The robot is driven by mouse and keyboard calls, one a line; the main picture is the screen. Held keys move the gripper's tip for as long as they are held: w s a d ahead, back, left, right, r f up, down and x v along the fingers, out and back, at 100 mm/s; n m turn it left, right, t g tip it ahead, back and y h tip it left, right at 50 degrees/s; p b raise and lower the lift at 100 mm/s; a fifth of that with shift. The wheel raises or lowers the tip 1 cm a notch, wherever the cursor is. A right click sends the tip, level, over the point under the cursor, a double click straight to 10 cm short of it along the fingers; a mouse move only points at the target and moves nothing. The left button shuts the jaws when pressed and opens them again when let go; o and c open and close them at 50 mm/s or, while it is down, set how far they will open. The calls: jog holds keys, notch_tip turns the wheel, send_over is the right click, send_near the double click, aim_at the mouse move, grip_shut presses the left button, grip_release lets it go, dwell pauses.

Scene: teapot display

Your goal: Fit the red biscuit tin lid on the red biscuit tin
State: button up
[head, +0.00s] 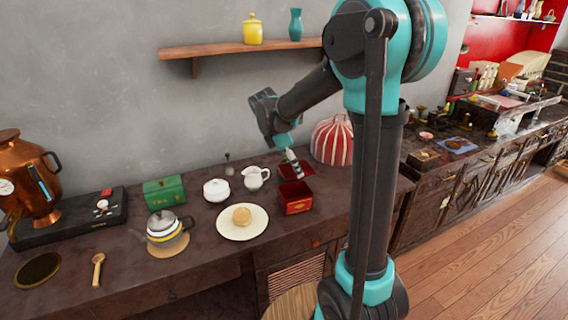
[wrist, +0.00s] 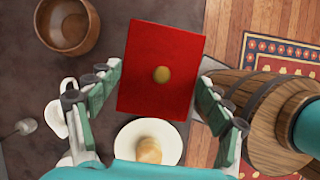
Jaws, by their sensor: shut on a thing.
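The red biscuit tin (head: 296,204) stands on the dark counter, right of the white plate, with a small gold mark on its front. My gripper (head: 292,160) is just above and behind the tin, shut on the square red biscuit tin lid (head: 298,172). In the wrist view the lid (wrist: 160,48) fills the middle between my two fingers (wrist: 159,80), its round gold knob facing the camera. The lid looks apart from the tin in the head view; the exact gap is hard to tell. The tin does not show in the wrist view.
The white plate (head: 228,228) with a bun, white creamer (head: 256,178), white sugar pot (head: 216,190) and green tin (head: 163,192) stand to the left. A striped red-white dome (head: 333,142) stands behind right. A brown bowl (wrist: 92,40) shows in the wrist view.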

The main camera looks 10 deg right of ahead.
notch_tip(320, 180, down, 2)
jog(key=shift+a, duration=0.1)
jog(key=shift+f, duration=2.65)
jog(key=shift+f, duration=0.6)
jog(key=o, duration=1.2)
jog(key=shift+r, duration=3.5)
